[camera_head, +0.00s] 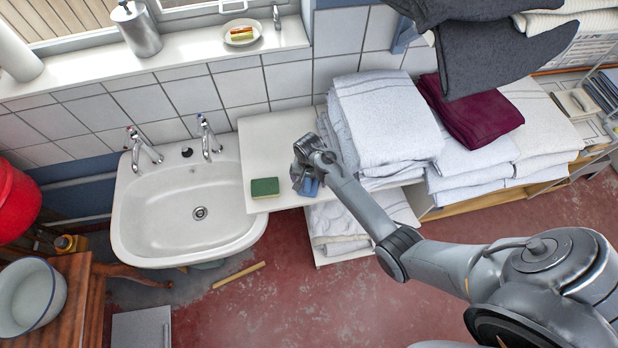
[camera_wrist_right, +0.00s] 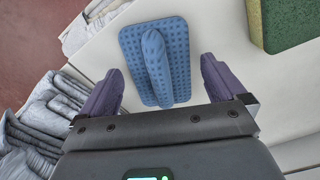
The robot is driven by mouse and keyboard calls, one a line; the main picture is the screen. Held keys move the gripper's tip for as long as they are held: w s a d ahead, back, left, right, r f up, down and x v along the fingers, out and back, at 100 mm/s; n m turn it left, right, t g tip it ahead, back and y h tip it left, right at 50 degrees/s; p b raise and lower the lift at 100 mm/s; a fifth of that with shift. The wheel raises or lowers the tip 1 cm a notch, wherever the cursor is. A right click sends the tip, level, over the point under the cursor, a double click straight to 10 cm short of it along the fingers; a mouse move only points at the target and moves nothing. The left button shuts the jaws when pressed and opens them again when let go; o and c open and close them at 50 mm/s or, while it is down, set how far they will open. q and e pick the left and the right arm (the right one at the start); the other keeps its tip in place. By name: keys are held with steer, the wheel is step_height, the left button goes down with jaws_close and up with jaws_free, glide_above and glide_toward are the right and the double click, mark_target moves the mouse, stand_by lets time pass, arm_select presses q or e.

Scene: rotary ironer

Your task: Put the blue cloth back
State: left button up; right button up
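The blue cloth (camera_wrist_right: 173,55) lies on the white shelf (camera_head: 262,150). It is dotted, flat at its edges, with a raised fold along its middle. In the head view only a small part of the blue cloth (camera_head: 309,188) shows beside my right gripper (camera_head: 303,177), which hides the rest. In the right wrist view, the purple fingers of my right gripper (camera_wrist_right: 162,75) are spread wide, one on each side of the cloth's fold, with nothing held. I cannot tell how high they are above the shelf. My left gripper is out of view.
A green and yellow sponge (camera_head: 265,187) lies on the shelf near the cloth. The white sink (camera_head: 190,205) is to the left. Stacked white towels (camera_head: 385,120) stand close on the right, with a maroon cloth (camera_head: 470,112) and dark cloths (camera_head: 495,50) beyond.

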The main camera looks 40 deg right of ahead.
steer(key=shift+r, duration=0.1)
steer(key=shift+r, duration=0.2)
step_height(320, 180, up, 11)
steer(key=b, duration=0.3)
steer(key=s+a+n+t, duration=0.1)
steer(key=s+a+n, duration=0.2)
steer(key=s, duration=0.4)
steer(key=s+a+n+t, duration=0.1)
steer(key=s+a+n, duration=0.2)
steer(key=s+n, duration=0.2)
steer(key=s+a+r+n+t, duration=0.1)
steer(key=s+a+n, duration=0.2)
steer(key=s, duration=0.8)
steer(key=shift+a+n+t, duration=0.3)
steer(key=shift+a+n, duration=0.1)
steer(key=shift+n, duration=0.3)
steer(key=shift+r, duration=0.1)
